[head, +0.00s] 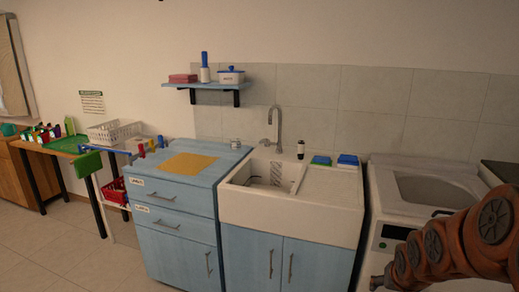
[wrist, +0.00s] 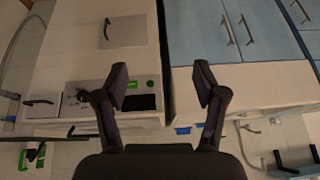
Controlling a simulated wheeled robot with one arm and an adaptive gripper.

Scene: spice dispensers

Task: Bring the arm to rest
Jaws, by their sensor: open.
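My gripper (wrist: 161,78) shows in the wrist view with its two dark fingers spread apart and nothing between them. The wrist picture looks upside down. Behind the fingers are the front of a white appliance and blue cabinet doors, with a dark gap between them. My orange arm reaches in from the right edge of the head view, in front of the white appliance (head: 385,190). The gripper itself cannot be made out clearly there.
A white sink (head: 290,206) stands on a blue cabinet (head: 268,256). Left of it is a blue drawer unit (head: 176,247) with a yellow mat (head: 189,163). A blue shelf (head: 207,87) hangs above. The floor (head: 65,248) at front left is clear.

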